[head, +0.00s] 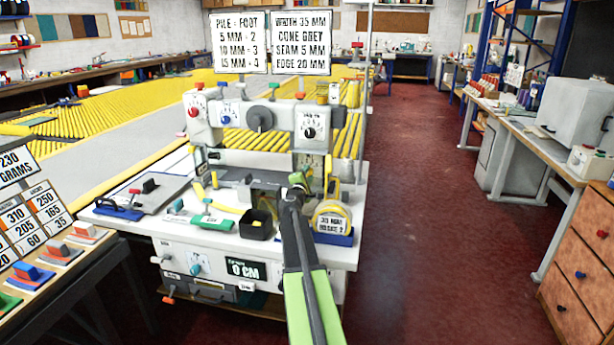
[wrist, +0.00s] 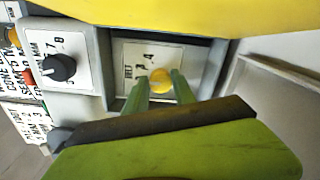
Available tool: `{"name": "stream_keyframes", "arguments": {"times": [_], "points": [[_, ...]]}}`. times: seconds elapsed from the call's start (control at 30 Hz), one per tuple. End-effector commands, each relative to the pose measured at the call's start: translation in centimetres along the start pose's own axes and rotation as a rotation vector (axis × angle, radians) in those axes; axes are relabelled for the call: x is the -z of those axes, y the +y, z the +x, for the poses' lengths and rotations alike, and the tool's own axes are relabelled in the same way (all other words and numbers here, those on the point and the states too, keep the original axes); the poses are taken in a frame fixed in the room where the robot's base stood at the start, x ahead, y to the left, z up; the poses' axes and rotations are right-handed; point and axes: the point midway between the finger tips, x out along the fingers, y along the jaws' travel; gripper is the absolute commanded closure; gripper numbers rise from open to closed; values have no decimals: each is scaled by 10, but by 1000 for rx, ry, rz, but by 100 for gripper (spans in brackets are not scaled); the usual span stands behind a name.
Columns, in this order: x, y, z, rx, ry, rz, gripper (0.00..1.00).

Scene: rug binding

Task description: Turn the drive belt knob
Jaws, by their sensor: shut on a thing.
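The drive belt knob (wrist: 161,77) is a small round yellow knob on a pale panel marked BELT (wrist: 135,60) in the wrist view. The numbers 3 and 4 show beside it. My gripper (wrist: 160,88) has its two green fingers on either side of the knob, shut on it. In the head view my gripper (head: 297,181) reaches the front of the white sewing machine (head: 285,125), right of its middle. I cannot clearly make out the knob in that view.
A black dial (wrist: 59,68) with numbers sits on a neighbouring panel. On the machine table are a black bin (head: 258,226), a yellow tape measure (head: 331,214) and a green block (head: 213,222). The red floor (head: 425,220) to the right is clear.

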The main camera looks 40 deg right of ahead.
Motion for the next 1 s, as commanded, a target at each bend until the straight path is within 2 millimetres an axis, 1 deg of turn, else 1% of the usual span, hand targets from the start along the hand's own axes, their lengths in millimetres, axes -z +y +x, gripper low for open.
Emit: {"name": "stream_keyframes", "arguments": {"times": [0.2, 0.43, 0.7, 1.0], "points": [[2, 0, 0, -1, 4, 143, 100], [2, 0, 0, -1, 4, 248, 100], [2, 0, 0, -1, 5, 293, 100], [3, 0, 0, -1, 5, 295, 100]]}}
